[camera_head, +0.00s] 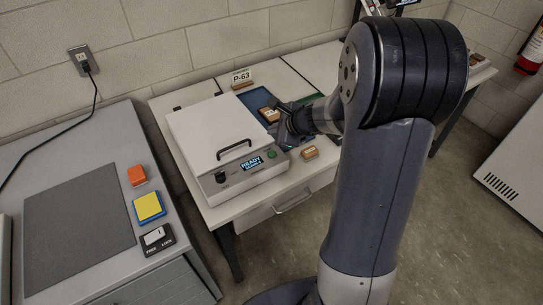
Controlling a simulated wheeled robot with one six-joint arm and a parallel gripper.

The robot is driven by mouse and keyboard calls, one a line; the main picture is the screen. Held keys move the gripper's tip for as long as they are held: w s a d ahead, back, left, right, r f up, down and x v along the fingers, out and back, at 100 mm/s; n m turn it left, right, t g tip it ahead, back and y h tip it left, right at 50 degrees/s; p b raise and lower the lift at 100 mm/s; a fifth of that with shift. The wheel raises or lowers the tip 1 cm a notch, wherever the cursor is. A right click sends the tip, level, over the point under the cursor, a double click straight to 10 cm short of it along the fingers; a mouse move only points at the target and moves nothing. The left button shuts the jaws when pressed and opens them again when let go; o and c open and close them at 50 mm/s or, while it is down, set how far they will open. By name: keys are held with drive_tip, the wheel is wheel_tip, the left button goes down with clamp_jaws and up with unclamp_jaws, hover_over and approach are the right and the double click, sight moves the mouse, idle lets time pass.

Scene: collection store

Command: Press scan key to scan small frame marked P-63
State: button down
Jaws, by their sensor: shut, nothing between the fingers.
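A white flatbed scanner (208,123) with its lid down stands on the white table. Its front panel has a black knob (221,177), a lit display (252,164) whose top line reads READY, and a round green key (271,154). A sign marked P-63 (242,79) stands behind a blue mat (255,98). A small wood-edged frame (270,115) lies on the mat; any mark on it is too small to read. My gripper (284,132) is shut and empty, just right of the scanner, above and behind the green key. My arm hides part of the table.
Another small wooden piece (310,153) lies at the table's front edge. On the left, a grey bench (60,160) carries an orange block (137,175), a yellow-topped blue block (149,207) and a FREE/LOCK switch (157,238). A gap separates bench and table.

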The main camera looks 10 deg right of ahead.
sight(275, 156)
wheel_tip(275, 156, down, 7)
drive_tip(key=b, duration=0.5)
drive_tip(key=shift+r, duration=0.1)
drive_tip(key=shift+b, duration=0.35)
idle(1.4)
drive_tip(key=shift+f+b, duration=0.35)
drive_tip(key=shift+f, duration=0.1)
